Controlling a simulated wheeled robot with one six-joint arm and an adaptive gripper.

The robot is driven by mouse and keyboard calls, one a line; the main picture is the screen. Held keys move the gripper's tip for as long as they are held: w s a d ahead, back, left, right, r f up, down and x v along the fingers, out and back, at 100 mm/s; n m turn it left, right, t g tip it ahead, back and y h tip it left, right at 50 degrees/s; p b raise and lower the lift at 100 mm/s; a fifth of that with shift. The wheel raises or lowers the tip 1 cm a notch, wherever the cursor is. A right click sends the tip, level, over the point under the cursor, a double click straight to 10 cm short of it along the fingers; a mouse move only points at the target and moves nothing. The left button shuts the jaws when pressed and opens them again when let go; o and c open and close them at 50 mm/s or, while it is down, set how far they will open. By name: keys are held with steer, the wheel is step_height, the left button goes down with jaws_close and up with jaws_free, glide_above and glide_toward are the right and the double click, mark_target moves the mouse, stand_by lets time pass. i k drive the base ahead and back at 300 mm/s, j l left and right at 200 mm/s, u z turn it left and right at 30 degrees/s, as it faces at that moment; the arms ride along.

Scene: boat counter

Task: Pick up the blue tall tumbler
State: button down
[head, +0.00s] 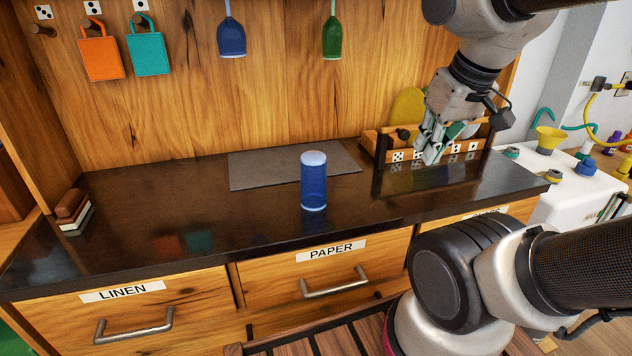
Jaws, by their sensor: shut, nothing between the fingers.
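The blue tall tumbler (314,184) stands upright on the dark glossy counter, near the middle of the head view. Its top looks pale, and its base sits in front of the grey mat's edge. My gripper (430,158) hangs at the right, pointing down, in front of the wooden rack. It is shut and empty, well to the right of the tumbler and apart from it.
A grey mat (255,170) lies behind the tumbler. A wooden rack (380,154) with dice-marked slots stands at the back right. Orange (101,58) and teal (148,54) bags hang on the wall. Stacked blocks (72,208) sit at the left. The counter left of the tumbler is clear.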

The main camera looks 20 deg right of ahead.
mark_target(313, 164)
steer(key=j+u, duration=0.35)
steer(key=j, duration=1.05)
